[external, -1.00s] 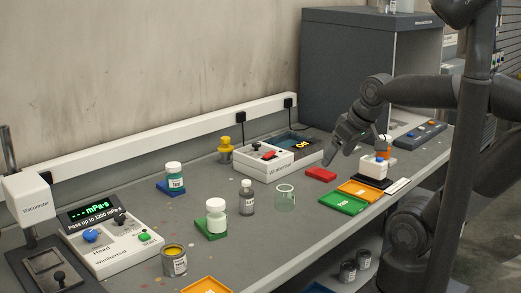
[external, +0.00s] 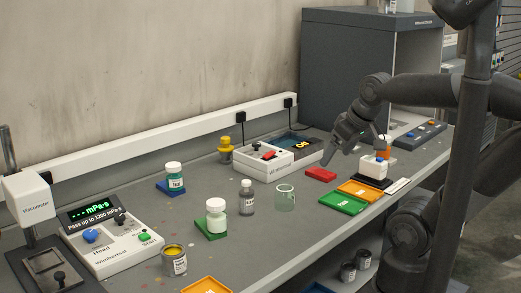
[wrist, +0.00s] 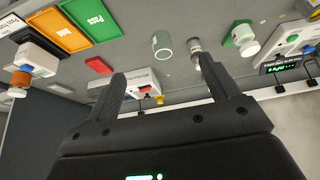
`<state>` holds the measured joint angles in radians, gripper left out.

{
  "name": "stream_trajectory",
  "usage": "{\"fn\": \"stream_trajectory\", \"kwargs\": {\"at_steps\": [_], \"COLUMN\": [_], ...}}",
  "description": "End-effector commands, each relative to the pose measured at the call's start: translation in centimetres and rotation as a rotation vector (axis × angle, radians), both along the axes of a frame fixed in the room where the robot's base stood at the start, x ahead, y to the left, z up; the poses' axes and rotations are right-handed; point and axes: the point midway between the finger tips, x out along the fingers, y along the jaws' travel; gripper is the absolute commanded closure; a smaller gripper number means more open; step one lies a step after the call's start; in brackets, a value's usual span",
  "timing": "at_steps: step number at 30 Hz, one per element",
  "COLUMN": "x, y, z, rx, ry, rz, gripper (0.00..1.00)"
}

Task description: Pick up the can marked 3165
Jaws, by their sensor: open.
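An open can of yellow paint (external: 174,261) with a pale label stands upright on the bench at the front left in the external view. Two dark cans with labels, one on the left (external: 348,271) and one on the right (external: 364,259), stand on the shelf under the bench. I cannot read a number on any can, so I cannot tell which is 3165. My gripper (external: 353,156) is open and empty above the right part of the bench, far from the yellow-paint can. In the wrist view the gripper (wrist: 163,72) has nothing between its fingers.
A clear glass (external: 285,198), a small grey bottle (external: 247,198) and a white bottle (external: 216,216) stand mid-bench. Green (external: 343,203) and orange (external: 360,189) trays lie near the front edge. A white device (external: 268,158) is at the back.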

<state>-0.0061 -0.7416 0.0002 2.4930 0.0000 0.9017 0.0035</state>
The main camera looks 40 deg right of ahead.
Motion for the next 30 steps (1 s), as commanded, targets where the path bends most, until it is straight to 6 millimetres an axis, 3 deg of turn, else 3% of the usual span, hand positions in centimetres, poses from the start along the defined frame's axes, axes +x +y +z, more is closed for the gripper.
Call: {"fn": "stream_trajectory", "kwargs": {"at_steps": [5, 14, 21, 30], "x": [2.5, 9.3, 13.8, 16.9], "y": [1.8, 9.0, 16.8, 28.5], "z": [0.8, 1.8, 0.6, -3.5], "rx": [0.009, 0.017, 0.003, -0.037], "ry": [0.045, 0.166, 0.264, 0.380], "rz": [0.041, 0.144, 0.223, 0.315], "gripper": [0.20, 0.20, 0.20, 0.20]}}
